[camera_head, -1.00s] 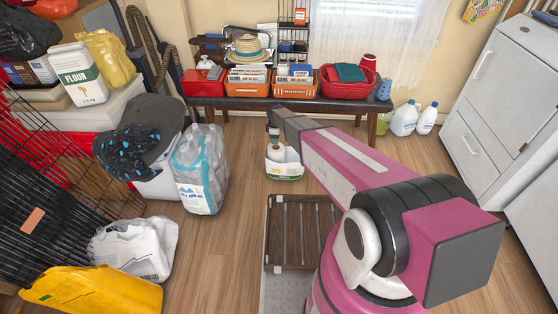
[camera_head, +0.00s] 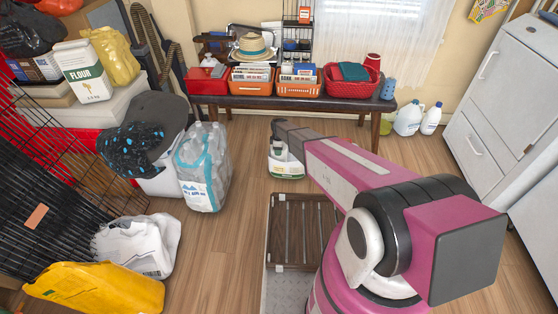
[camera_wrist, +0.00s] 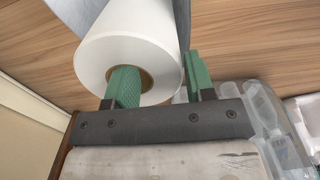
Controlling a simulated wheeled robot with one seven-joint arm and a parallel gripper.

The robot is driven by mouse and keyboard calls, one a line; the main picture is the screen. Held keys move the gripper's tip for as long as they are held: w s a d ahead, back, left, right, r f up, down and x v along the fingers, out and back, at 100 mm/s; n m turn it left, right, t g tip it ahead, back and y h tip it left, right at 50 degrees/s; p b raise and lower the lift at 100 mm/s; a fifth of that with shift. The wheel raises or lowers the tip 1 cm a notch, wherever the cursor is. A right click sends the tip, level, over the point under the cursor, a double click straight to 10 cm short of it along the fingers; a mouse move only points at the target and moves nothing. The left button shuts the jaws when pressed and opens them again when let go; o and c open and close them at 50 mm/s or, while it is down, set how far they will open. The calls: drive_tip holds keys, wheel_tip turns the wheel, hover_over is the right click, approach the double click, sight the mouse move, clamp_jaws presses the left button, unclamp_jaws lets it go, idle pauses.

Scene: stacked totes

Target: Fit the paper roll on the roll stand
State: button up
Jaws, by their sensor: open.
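The paper roll (camera_wrist: 112,48) is white with a brown core, and its open end faces the wrist camera. My gripper (camera_wrist: 160,66) is open with green fingers. One finger overlaps the core opening and the other is outside the roll's right side, so the roll's wall shows between them. I cannot tell whether either finger touches it. I cannot pick out the roll stand in either view.
A dark bench (camera_head: 290,103) with orange baskets and a red basket (camera_head: 352,90) stands behind. A slatted wooden rack (camera_head: 303,232) lies in front of the box. Wrapped bottles (camera_head: 203,168) stand to the left. Floor between bottles and rack is clear.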

clamp_jaws()
drive_tip(key=shift+r, duration=0.1)
